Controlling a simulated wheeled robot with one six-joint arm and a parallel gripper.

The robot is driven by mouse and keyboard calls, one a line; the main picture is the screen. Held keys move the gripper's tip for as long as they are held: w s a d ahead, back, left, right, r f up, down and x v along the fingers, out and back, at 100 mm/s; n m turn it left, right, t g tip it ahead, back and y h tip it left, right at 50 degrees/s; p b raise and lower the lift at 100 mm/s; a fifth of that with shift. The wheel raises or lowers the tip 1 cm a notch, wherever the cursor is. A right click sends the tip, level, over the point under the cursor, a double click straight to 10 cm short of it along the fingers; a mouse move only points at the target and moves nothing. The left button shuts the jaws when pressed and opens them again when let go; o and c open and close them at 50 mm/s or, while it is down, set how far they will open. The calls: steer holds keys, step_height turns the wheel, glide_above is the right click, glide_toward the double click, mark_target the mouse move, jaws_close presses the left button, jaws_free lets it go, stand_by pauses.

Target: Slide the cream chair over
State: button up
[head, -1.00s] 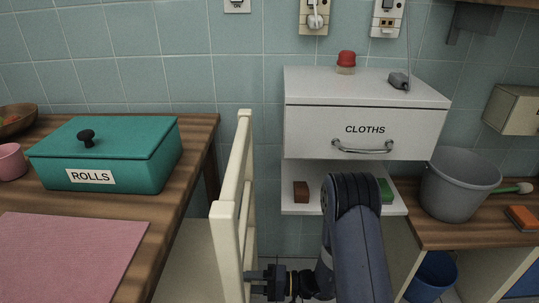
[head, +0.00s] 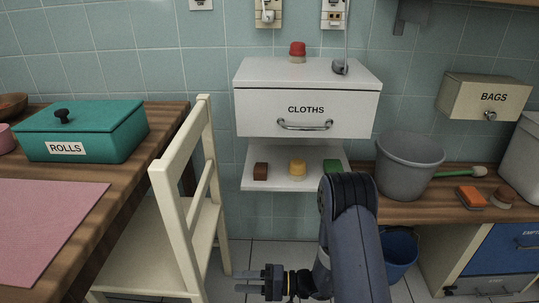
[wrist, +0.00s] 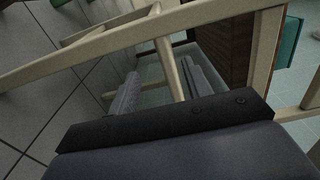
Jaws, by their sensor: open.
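The cream chair (head: 177,212) stands beside the right edge of the wooden table, its seat partly under the tabletop. Its upright back faces my side. My gripper (head: 243,280) is low over the floor, just right of the chair's rear leg. It is open with nothing between the fingers in the head view. In the wrist view, the chair's cream bars (wrist: 140,35) cross above my open fingers (wrist: 160,88), and one post shows between them. I cannot tell from this whether it lies between the fingers or beyond them.
The table (head: 140,165) holds a teal ROLLS box (head: 85,132) and a pink mat (head: 45,215). A white CLOTHS cabinet (head: 306,90) hangs on the wall over a small shelf. A grey bucket (head: 410,165) stands on the right counter. Tiled floor shows between chair and arm.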

steer(key=d+p, duration=0.2)
steer(key=d, duration=0.5)
steer(key=shift+s+d+r, duration=0.2)
steer(key=shift+d, duration=0.15)
